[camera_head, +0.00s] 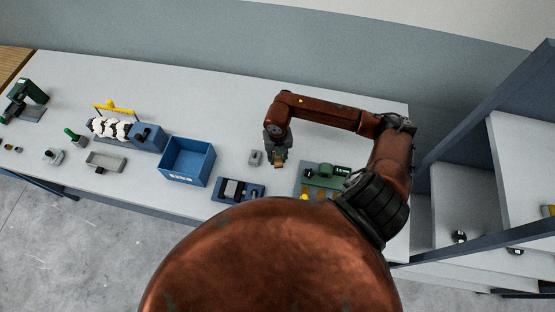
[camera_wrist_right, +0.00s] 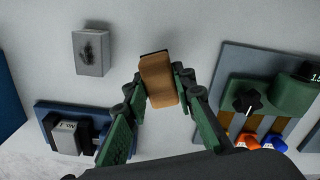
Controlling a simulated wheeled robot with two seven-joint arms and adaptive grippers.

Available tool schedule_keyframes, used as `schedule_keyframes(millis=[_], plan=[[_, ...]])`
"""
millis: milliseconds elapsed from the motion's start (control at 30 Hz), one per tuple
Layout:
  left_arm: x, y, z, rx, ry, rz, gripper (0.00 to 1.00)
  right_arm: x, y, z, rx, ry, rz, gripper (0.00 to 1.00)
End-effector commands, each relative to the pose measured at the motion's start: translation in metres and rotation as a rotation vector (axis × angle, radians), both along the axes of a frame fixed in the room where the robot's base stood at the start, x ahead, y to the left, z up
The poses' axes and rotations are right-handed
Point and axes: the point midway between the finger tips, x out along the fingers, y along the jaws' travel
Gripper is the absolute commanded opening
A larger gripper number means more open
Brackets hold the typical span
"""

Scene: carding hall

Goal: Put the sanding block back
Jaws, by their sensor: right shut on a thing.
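The sanding block (camera_wrist_right: 158,78) is a small tan-brown block with a dark far edge, seen in the right wrist view. My right gripper (camera_wrist_right: 160,92) is shut on it, with a green-padded finger at each side. In the head view the right gripper (camera_head: 277,152) points down over the bench, with the block (camera_head: 280,165) at its tips. The block looks held above the bench top; its exact height cannot be told. A blue holder (camera_head: 238,199) with a grey block and dark parts sits left of the gripper; it also shows in the right wrist view (camera_wrist_right: 50,125). My left gripper is not in view.
A grey block (camera_head: 255,158) with a dark mark stands close left of the gripper. A green device (camera_head: 322,172) on a grey board is to the right. A blue bin (camera_head: 187,160) stands further left. Shelves (camera_head: 465,200) are at the right. Bench behind the gripper is clear.

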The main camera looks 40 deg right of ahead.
Motion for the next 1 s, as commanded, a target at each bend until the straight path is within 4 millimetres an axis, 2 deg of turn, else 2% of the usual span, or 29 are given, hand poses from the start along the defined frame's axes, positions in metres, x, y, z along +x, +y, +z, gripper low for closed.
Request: schedule_keyframes(millis=[233, 467, 833, 867, 1000], plan=[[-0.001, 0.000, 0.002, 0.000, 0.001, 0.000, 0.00, 0.008, -0.007, -0.013, 0.000, 0.001, -0.001, 0.01], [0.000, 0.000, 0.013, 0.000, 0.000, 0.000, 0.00, 0.008, -0.006, -0.041, 0.002, 0.001, 0.000, 0.01], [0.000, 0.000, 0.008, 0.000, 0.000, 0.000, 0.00, 0.008, -0.007, -0.048, 0.000, 0.000, 0.001, 0.01], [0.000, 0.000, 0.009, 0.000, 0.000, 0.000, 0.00, 0.008, -0.007, -0.047, 0.000, 0.000, 0.001, 0.26], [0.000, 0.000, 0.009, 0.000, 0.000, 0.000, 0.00, 0.008, -0.007, -0.046, 0.000, 0.000, 0.001, 0.36]])
